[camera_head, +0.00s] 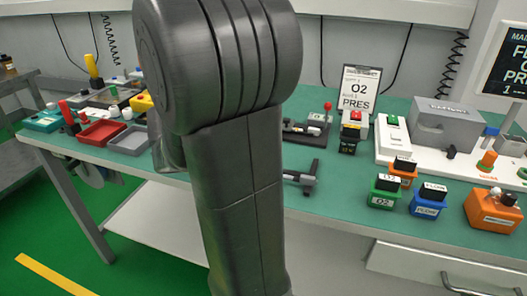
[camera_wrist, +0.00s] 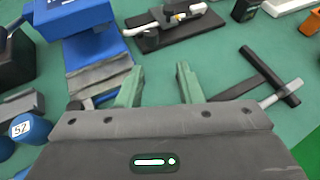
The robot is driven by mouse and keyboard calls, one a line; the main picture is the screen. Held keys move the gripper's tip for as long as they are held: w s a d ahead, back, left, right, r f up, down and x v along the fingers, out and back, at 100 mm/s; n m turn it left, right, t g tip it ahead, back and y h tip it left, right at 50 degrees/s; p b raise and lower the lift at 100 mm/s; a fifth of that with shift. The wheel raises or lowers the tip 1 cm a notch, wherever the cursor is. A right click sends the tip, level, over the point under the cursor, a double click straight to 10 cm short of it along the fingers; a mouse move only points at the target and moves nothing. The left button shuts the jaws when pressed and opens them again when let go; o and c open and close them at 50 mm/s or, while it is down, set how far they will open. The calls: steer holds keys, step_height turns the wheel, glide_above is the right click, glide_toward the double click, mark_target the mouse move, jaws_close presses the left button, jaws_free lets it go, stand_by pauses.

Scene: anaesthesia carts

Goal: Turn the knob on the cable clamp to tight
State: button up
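In the wrist view, my gripper (camera_wrist: 158,74) is open and empty, its two green fingers apart above the green bench top. No knob markings are readable. My gripper is hidden behind my arm in the head view.
A blue vise-like block (camera_wrist: 92,45) stands left of my fingers, and a black T-shaped tool (camera_wrist: 262,78) lies to the right. Small labelled boxes (camera_head: 383,192) and a grey machine (camera_head: 447,123) fill the bench's right side. Bare bench shows between my fingers and the black base.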

steer(key=shift+s+a+f+t, duration=0.15)
steer(key=shift+a+t, duration=0.1)
steer(key=shift+a, duration=0.1)
steer(key=shift+s+a+f+t, duration=0.1)
steer(key=shift+s+a+t, duration=0.05)
steer(key=shift+a+t, duration=0.15)
steer(key=b+x, duration=0.3)
steer(key=x, duration=1)
steer(key=shift+w+d+f, duration=0.1)
steer(key=shift+w+d, duration=0.1)
steer(key=shift+w, duration=0.1)
steer(key=c, duration=0.7)
